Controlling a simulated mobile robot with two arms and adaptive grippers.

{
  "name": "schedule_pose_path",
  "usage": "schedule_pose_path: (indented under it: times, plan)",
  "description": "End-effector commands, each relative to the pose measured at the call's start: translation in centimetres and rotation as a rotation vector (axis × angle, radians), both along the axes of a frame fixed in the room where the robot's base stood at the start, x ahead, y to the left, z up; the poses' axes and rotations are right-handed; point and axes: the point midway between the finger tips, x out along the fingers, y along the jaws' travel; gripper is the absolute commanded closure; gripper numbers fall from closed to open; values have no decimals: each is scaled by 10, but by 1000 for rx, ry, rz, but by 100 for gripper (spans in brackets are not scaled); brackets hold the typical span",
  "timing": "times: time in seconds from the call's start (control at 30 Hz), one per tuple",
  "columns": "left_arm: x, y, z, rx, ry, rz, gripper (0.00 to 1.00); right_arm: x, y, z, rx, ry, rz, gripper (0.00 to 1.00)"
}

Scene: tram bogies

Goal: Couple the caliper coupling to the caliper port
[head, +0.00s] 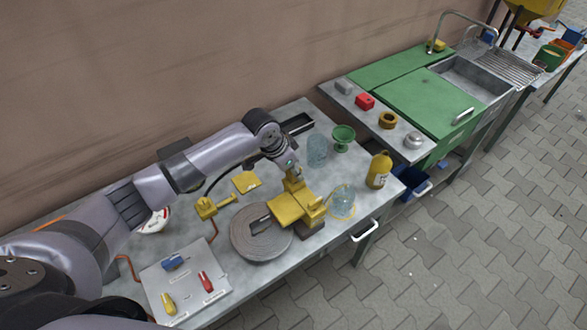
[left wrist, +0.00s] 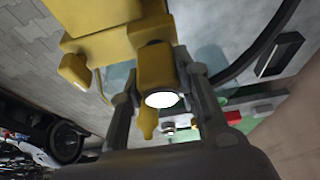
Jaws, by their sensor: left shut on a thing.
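My left gripper (head: 292,178) is shut on a small yellow coupling (head: 293,186), above a larger yellow caliper body (head: 287,208) on the work table. In the left wrist view the left gripper's fingers (left wrist: 162,98) stand on both sides of the yellow coupling (left wrist: 156,66), which has a bright round end. The yellow caliper body (left wrist: 95,18) is close behind it there. The port is hidden, and I cannot tell whether the coupling touches or sits in it. My right gripper is not in view.
A grey round disc (head: 258,240) lies beside the caliper. A yellow bottle (head: 378,170), a green cup (head: 343,138) and glass vessels (head: 317,150) stand nearby. A board (head: 190,282) with blue, red and yellow parts is at front left. A black hose (left wrist: 262,45) curves beside the gripper.

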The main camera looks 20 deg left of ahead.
Motion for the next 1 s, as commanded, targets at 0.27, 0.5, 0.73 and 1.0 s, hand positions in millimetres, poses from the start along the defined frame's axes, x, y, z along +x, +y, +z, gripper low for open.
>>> schedule_pose_path:
  times: [0.27,0.5,0.73,1.0]
  plan:
    - [0,0,1,-1,-1,1,95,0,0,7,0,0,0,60]
    - [0,0,0,-1,-1,0,95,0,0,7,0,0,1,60]
    - [0,0,0,-1,-1,0,95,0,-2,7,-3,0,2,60]
    - [0,0,1,0,0,0,95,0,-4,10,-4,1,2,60]
